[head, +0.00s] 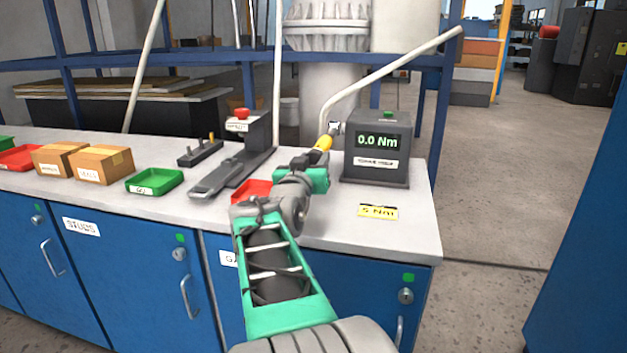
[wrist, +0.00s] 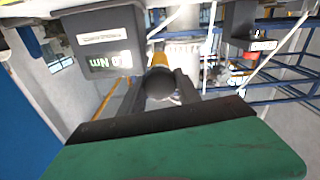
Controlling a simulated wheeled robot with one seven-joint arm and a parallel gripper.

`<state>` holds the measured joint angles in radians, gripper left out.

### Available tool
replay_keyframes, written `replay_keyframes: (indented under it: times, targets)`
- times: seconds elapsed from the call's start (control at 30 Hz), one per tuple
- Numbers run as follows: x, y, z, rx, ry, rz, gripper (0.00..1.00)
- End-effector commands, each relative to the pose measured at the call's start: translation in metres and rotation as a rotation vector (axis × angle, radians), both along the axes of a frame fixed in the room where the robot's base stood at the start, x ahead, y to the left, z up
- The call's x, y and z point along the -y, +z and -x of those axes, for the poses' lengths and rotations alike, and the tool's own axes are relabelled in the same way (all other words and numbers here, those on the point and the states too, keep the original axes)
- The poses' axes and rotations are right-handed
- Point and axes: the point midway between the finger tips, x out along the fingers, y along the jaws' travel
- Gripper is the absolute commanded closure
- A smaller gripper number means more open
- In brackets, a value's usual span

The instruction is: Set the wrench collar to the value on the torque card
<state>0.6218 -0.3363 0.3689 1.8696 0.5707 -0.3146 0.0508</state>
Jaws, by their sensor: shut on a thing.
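The wrench (head: 322,143) shows its yellow part and a metal head, pointing up and away beside the torque tester (head: 374,172). I cannot tell whether its head touches the tester. My gripper (head: 311,160) is shut on the wrench. In the wrist view the two dark fingers of my gripper (wrist: 161,90) flank the wrench's round dark end, with the yellow part (wrist: 160,60) beyond. No collar scale is readable. The yellow torque card (head: 378,212) lies on the bench in front of the tester and appears to read 5 Nm. The tester's display reads 0.0 Nm.
The grey bench (head: 330,228) holds a green tray (head: 154,182), cardboard boxes (head: 102,165), a red tray (head: 252,190) partly behind my arm, and a dark fixture (head: 238,170) with a red button. The bench's right front corner is clear.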

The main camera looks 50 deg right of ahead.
Motion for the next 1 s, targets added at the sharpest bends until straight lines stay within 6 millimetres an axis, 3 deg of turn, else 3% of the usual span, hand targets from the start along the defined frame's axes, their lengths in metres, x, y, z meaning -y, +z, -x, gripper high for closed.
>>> replay_keyframes:
  times: [0.03, 0.43, 1.0]
  targets:
    - [0.0003, -0.0083, 0.0006, 0.038, -0.001, -0.015, 1.0]
    - [0.0005, -0.0039, 0.0004, 0.265, 0.002, -0.114, 1.0]
    - [0.0005, -0.0002, 0.0002, 0.322, 0.004, -0.14, 1.0]
